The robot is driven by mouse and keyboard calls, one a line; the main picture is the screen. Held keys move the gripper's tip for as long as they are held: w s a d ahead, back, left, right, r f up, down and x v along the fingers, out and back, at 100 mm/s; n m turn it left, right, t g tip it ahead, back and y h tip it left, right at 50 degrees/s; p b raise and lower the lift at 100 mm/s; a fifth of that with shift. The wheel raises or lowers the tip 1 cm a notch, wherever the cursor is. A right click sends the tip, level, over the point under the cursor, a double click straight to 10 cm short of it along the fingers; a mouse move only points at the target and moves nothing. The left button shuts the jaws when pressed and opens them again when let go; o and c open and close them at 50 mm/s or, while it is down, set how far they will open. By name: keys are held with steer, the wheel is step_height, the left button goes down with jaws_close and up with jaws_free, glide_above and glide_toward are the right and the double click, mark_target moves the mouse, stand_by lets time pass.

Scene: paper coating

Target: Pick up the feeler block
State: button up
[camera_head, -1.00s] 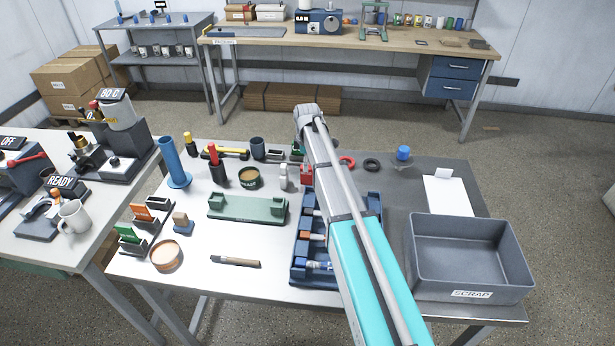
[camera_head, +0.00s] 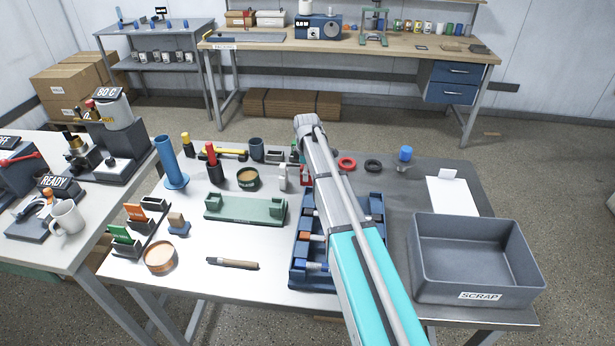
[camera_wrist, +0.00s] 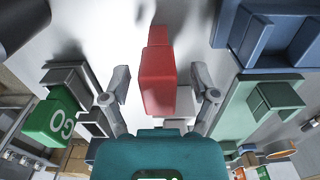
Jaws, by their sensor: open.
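A red block, which looks like the feeler block, stands upright in the middle of the wrist view (camera_wrist: 158,80). In the head view only a small part of it shows (camera_head: 305,177), beside my arm. My gripper (camera_wrist: 160,85) is open, with one finger on each side of the red block and visible gaps between them. No contact shows. In the head view my arm hides the gripper.
A white piece (camera_head: 283,176) stands close left of the red block. Nearby are a green fixture (camera_head: 245,211), a blue tray (camera_head: 297,276) and a green block marked GO (camera_wrist: 52,122). A grey scrap bin (camera_head: 440,290) is at right.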

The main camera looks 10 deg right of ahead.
jaws_close()
stand_by(0.5)
steer(key=shift+r, duration=0.1)
step_height(320, 180, up, 3)
steer(key=p, duration=0.3)
steer(key=s+r+p, duration=0.9)
steer(key=s+p, duration=0.1)
steer(key=s, duration=0.4)
steer(key=shift+a+r, duration=0.4)
steer(key=shift+a, duration=0.05)
steer(key=shift+f, duration=0.1)
